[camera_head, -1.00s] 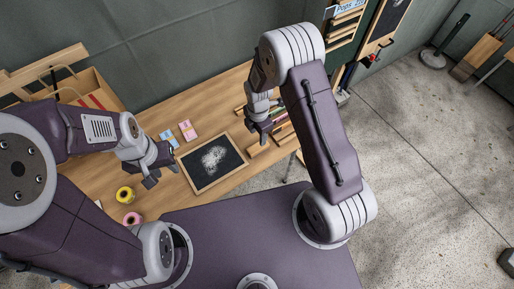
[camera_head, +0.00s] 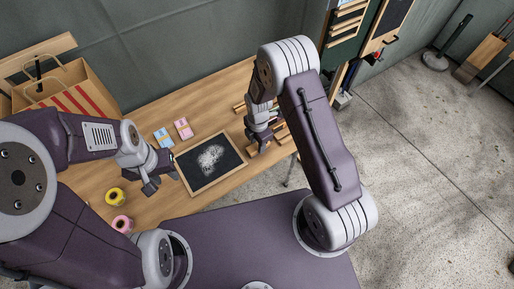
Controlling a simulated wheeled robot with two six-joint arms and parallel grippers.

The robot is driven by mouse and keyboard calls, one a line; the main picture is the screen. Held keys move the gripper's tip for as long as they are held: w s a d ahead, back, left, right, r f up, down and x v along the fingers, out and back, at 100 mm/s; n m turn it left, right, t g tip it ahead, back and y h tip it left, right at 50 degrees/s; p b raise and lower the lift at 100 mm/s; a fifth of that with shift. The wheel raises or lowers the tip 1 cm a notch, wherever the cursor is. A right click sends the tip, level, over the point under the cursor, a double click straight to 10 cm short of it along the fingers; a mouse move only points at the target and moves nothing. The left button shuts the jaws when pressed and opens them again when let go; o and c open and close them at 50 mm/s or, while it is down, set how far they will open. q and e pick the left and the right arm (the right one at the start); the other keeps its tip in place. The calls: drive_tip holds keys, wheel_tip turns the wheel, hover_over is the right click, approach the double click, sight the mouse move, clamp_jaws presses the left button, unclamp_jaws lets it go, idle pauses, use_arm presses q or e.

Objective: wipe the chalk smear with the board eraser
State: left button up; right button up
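A small chalkboard (camera_head: 196,188) with a pale wooden frame lies flat on the table. A white chalk smear (camera_head: 210,158) covers the middle of its dark face. My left gripper (camera_head: 162,181) is at the board's left edge, with its fingers apart and nothing seen between them. My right gripper (camera_head: 259,143) points down just off the board's right edge, beside several small wooden pieces. Its fingertips are small and partly hidden, so I cannot tell whether it holds anything. I cannot clearly pick out the board eraser; it may be among those wooden pieces (camera_head: 283,137).
Pink (camera_head: 183,129) and blue (camera_head: 163,137) small boxes lie behind the board. A yellow roll (camera_head: 115,197) and a pink roll (camera_head: 122,224) are at the front left. A red-striped paper bag (camera_head: 68,92) stands at the back left.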

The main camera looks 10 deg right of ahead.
drive_tip(key=shift+c, duration=0.8)
wheel_tip(320, 180, up, 5)
drive_tip(key=p, duration=0.4)
drive_tip(key=shift+r, duration=0.1)
